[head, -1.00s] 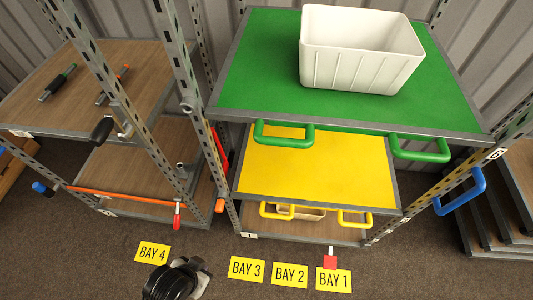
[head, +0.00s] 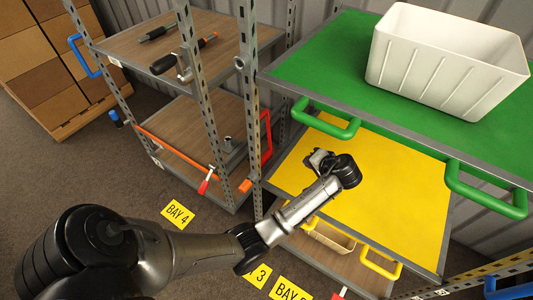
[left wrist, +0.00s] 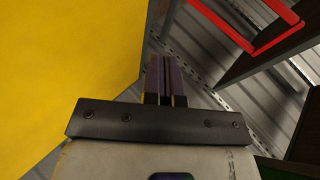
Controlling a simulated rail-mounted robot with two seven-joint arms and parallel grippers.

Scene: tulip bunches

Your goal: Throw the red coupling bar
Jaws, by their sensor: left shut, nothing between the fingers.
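A red U-shaped bar (head: 266,135) stands on the side of the left rack, next to the upright between the two racks. In the left wrist view a red bar (left wrist: 277,43) shows at the upper right, beyond the fingers. An orange-red bar (head: 172,148) with a red grip (head: 204,187) runs across the front of the left rack's lower shelf. I cannot tell for sure which is the coupling bar. My left gripper (head: 316,158) is over the yellow shelf, right of the U-shaped bar and apart from it. Its fingers (left wrist: 165,80) are shut and empty. My right gripper is out of view.
A green shelf (head: 345,60) with a white bin (head: 445,65) sits above the yellow shelf (head: 400,185). Green handles (head: 325,120) stick out in front. Slotted metal uprights (head: 250,100) stand between the racks. Tools (head: 185,58) lie on the left rack's upper shelf.

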